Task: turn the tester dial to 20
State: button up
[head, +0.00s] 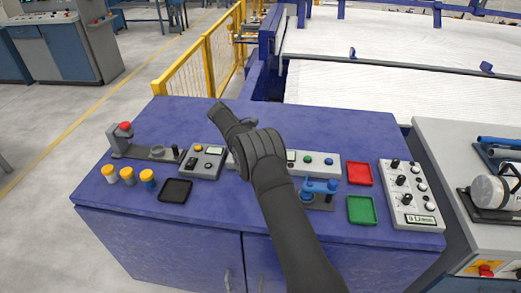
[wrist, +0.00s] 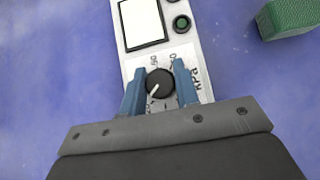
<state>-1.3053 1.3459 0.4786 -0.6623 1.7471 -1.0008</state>
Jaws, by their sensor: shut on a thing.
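The tester (wrist: 150,28) is a white panel with a screen, a green button and a "kPa" label. Its dial (wrist: 160,83) is a round black knob whose white pointer line points to the lower left in the wrist view. The scale figures are small and partly covered, so I cannot read the value. My gripper (wrist: 158,72) is shut on the dial, with one blue finger on each side. In the head view my gripper (head: 258,150) hides the dial, and the tester's screen and buttons (head: 318,161) show just to the right.
A small grey device (head: 203,161) stands left of my gripper, with a black tray (head: 175,190) in front. A blue fixture (head: 319,187), red tray (head: 359,174), green tray (head: 362,210) and switch box (head: 410,195) stand to the right. The bench's back strip is clear.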

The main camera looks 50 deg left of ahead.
jog(key=o, duration=1)
jog(key=shift+c, duration=0.2)
jog(key=shift+v, duration=3.7)
jog(key=shift+x, duration=3.7)
